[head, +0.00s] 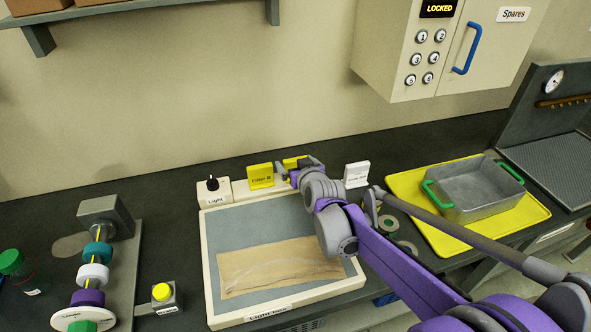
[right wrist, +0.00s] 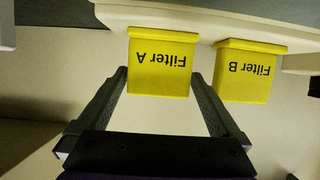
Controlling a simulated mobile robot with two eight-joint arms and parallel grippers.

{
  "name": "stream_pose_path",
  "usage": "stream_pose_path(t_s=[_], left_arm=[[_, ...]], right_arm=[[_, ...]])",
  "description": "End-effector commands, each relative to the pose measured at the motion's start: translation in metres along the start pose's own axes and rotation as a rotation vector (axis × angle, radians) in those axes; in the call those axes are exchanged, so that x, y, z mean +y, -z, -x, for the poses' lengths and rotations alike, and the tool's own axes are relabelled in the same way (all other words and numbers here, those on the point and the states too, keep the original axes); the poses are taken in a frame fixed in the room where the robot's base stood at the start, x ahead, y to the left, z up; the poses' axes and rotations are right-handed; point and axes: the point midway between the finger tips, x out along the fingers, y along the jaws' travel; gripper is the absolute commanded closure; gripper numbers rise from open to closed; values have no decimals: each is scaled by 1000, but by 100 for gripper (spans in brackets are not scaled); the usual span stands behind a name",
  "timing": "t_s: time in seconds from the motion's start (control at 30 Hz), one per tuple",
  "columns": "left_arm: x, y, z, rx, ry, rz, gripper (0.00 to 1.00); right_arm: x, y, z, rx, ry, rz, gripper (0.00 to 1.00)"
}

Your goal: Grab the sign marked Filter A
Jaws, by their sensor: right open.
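The yellow Filter A sign (right wrist: 160,66) appears upside down in the right wrist view. In the head view the yellow sign (head: 291,161) behind my right gripper is mostly hidden, its lettering unseen. My right gripper (head: 308,167) is open at the back edge of the light box. In the right wrist view its fingers (right wrist: 159,75) stand on either side of the Filter A sign; whether they touch it I cannot tell. The similar Filter B sign (head: 260,176) stands just left of it in the head view, and on the right in the wrist view (right wrist: 243,73). My left gripper is not in view.
A light box (head: 230,228) bears a brown sheet (head: 280,265). A Light switch block (head: 213,191) and a white sign (head: 357,174) flank the yellow signs. A yellow tray (head: 450,240) holds a metal bin (head: 473,190). A locked Spares cabinet (head: 425,80) hangs above.

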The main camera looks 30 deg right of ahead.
Motion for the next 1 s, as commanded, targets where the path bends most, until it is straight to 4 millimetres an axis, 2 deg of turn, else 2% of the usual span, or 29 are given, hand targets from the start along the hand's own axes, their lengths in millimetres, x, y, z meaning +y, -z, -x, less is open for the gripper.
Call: stream_pose_path(t_s=[0.1,0.23,0.53,0.57,0.9,1.0], left_arm=[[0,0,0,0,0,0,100],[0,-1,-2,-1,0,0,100],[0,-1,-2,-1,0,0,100],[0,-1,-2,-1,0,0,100],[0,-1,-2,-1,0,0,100],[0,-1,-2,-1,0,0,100]], right_arm=[[2,6,-20,0,0,0,0],[2,5,-35,0,0,0,0],[2,5,-39,0,0,0,0],[2,5,-39,0,0,0,4],[2,5,-39,0,0,0,65],[2,5,-39,0,0,0,66]])
